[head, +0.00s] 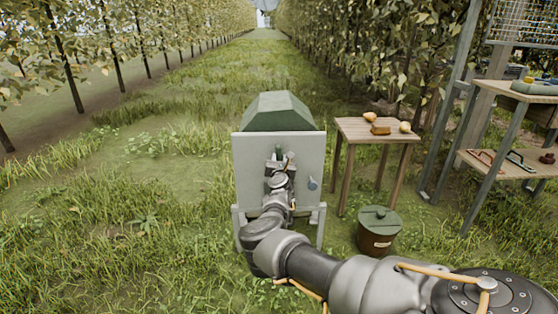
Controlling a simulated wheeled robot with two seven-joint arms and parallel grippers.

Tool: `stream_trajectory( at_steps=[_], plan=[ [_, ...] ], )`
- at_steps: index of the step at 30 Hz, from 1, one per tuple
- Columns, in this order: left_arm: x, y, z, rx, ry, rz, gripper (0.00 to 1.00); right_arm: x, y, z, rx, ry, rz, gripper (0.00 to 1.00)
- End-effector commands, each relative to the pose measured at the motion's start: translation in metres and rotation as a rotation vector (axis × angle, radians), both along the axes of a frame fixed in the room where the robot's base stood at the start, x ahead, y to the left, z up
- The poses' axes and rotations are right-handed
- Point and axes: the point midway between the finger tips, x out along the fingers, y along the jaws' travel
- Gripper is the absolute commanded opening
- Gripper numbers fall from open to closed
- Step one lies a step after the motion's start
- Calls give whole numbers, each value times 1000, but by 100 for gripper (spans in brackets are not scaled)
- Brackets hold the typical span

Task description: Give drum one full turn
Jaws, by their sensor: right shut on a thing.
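The drum (278,111) is dark green with flat sides and shows above a pale grey upright panel (250,170) on legs. My right gripper (280,165) is at the upper middle of the panel's front, shut on what looks like the drum's crank handle (279,152). Only a small upright part of the handle shows; the fingers and wrist hide the rest. The drum's lower part is hidden behind the panel. My left gripper is out of view.
A small grey-blue fitting (312,184) sits on the panel's right side. A wooden table (355,130) with pears and a small box stands to the right. A lidded brown bucket (376,241) stands before it. Shelves (510,165) are far right. Grass at left is clear.

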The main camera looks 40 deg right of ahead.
Motion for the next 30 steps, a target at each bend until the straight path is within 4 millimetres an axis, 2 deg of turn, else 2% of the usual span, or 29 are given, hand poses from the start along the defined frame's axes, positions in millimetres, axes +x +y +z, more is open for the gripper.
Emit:
stream_trajectory(
  at_steps=[9,18,27,30],
  plan=[
    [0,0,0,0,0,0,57,0,2,-2,31,-18,4,0],
    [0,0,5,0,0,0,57,0,1,-1,377,-281,2,0],
    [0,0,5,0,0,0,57,0,2,-2,405,-303,3,0],
    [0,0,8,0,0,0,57,0,1,-1,478,-359,2,0]
  ],
)
